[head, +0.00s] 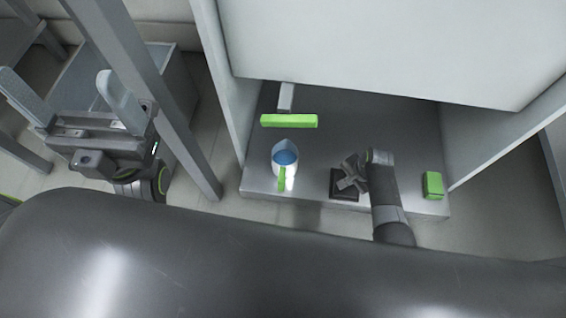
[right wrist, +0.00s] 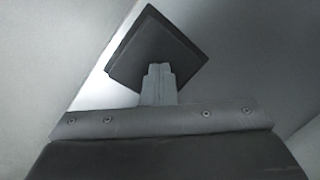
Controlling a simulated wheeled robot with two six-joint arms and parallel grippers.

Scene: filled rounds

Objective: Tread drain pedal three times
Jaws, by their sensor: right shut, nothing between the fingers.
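A black square pad (head: 344,196), which looks like the drain pedal, sits at the front edge of a low grey platform. It also shows in the right wrist view (right wrist: 150,38). My right gripper (head: 347,177) is shut and empty, its fingers pointing down at the pad. In the right wrist view the closed fingertips (right wrist: 159,68) overlap the pad's near edge. I cannot tell whether they touch it or whether the pad is pressed down. My left gripper (head: 60,80) is open and empty at the far left, away from the platform.
On the platform (head: 400,150), a white jug (head: 284,168) with blue liquid and a green handle stands left of the pad. A green bar (head: 289,121) on a grey stem is behind it. A green block (head: 432,185) lies at the right. White panels enclose the platform; a grey post (head: 150,90) stands left.

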